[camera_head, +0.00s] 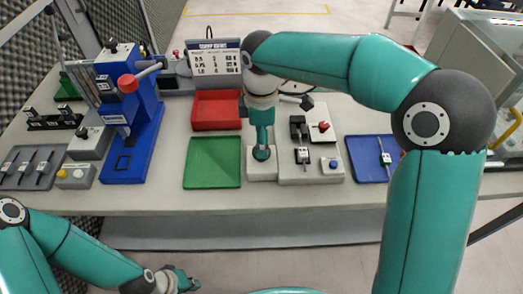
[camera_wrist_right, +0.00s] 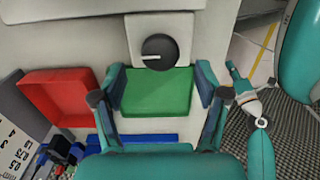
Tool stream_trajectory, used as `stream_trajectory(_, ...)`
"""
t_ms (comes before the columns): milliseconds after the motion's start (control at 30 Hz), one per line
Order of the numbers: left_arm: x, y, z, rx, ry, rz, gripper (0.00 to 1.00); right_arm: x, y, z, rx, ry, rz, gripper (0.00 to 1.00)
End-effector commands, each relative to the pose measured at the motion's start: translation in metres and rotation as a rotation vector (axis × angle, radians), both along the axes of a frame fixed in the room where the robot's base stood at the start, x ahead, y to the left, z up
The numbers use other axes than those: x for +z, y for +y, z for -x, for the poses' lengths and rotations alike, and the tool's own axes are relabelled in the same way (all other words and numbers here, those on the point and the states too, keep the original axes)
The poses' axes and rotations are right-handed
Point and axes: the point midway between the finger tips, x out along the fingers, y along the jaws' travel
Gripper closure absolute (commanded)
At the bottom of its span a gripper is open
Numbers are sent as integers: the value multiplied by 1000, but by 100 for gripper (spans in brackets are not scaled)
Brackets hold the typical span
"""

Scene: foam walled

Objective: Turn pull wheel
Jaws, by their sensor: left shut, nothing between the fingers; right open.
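A dark round wheel (camera_wrist_right: 160,51) with a pale pointer mark sits on a pale square block (camera_wrist_right: 178,24), just beyond the green tray in the right wrist view. In the head view the block (camera_head: 262,173) stands right of the green tray, with my right gripper (camera_head: 262,153) pointing down over it and hiding most of the wheel. In the right wrist view this gripper (camera_wrist_right: 160,82) is open and empty, its fingers either side of the green tray; touch with the wheel cannot be told. My left gripper (camera_head: 182,279) is shut and empty, low in front of the bench.
The green tray (camera_head: 212,163) and red tray (camera_head: 217,111) lie left of the block. A panel with small levers (camera_head: 308,170) and a blue tray (camera_head: 371,158) lie right. A blue press (camera_head: 137,150) stands at the left. My right forearm crosses above the bench.

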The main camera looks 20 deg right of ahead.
Motion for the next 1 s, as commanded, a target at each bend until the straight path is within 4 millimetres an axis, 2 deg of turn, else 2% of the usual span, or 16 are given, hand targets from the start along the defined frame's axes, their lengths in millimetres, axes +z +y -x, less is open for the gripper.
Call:
stream_trajectory(100,-1,0,0,0,0,0,100,-23,0,1,1,5,2,26)
stream_trajectory(300,0,0,0,0,0,0,100,-45,0,0,-1,0,1,26)
stream_trajectory(700,-1,0,0,0,0,0,100,-52,1,0,1,0,0,26)
stream_trajectory(1000,0,0,0,0,0,0,100,-51,1,0,1,-1,0,76)
